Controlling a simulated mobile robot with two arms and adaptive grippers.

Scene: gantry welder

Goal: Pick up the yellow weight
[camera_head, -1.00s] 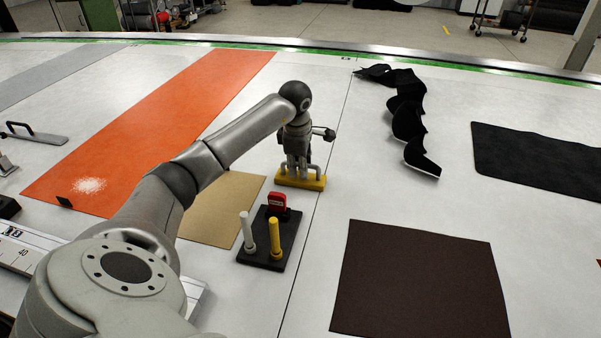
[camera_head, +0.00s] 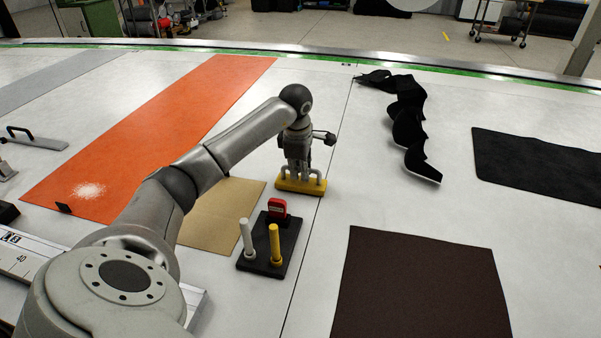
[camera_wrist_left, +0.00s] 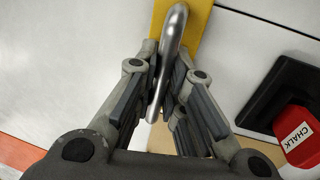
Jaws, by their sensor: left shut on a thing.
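The yellow weight (camera_head: 301,188) is a low yellow bar with a metal handle on top. It sits at the near side of the dark line on the white table, beyond the tan sheet. My left gripper (camera_head: 298,172) comes down on it from above, its fingers shut on the handle. In the left wrist view the silver handle (camera_wrist_left: 172,50) runs between the fingers of the left gripper (camera_wrist_left: 168,95), with the yellow base (camera_wrist_left: 196,28) behind it. Whether the base is clear of the table is hard to tell. My right gripper is not in view.
A black stand (camera_head: 264,262) with a white stick, a yellow stick and a red chalk box (camera_head: 277,207) is just in front of the weight. A tan sheet (camera_head: 225,215), an orange strip (camera_head: 165,130), a dark brown sheet (camera_head: 420,285) and crumpled black material (camera_head: 408,125) lie around.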

